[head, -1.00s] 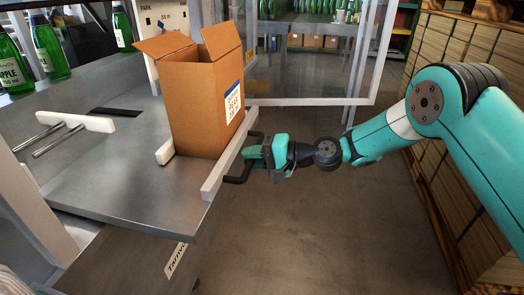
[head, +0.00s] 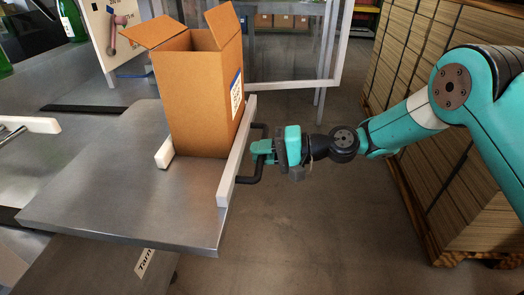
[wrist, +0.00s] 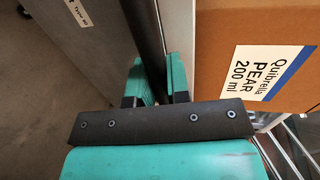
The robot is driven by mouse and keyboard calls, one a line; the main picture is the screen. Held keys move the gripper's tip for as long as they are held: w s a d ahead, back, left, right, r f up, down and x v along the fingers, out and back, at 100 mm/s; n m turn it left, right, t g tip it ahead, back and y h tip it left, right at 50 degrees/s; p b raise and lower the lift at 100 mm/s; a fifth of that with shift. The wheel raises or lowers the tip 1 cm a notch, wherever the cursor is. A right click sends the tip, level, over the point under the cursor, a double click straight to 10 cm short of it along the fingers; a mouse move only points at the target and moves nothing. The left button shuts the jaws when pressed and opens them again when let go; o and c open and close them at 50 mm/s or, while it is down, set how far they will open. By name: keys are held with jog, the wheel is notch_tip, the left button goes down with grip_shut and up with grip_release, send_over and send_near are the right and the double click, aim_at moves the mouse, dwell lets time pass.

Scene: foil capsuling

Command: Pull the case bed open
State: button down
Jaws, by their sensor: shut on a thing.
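The case bed (head: 110,200) is a flat grey metal plate that sticks out from the machine bench. A white rail (head: 236,158) runs along its right edge and bears a black bar handle (head: 250,181). My gripper (head: 262,148) is shut on the handle from the right side. In the wrist view the green fingers (wrist: 161,82) stand on either side of the dark handle bar (wrist: 148,45). An open brown carton (head: 200,95) stands upright on the bed against the rail. Its label, reading Quibrella PEAR 200 ml (wrist: 270,75), shows in the wrist view.
A white stop block (head: 165,153) stands left of the carton. Metal rods with a white pusher (head: 30,125) are at the far left. A glazed frame (head: 290,60) stands behind. Stacked cardboard (head: 440,110) lines the right. The floor right of the bed is clear.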

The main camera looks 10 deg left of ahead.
jog(key=c, duration=1.1)
grip_release()
jog(key=shift+a, duration=0.1)
jog(key=shift+w+d, duration=0.1)
jog(key=shift+d, duration=0.15)
jog(key=v, duration=1.7)
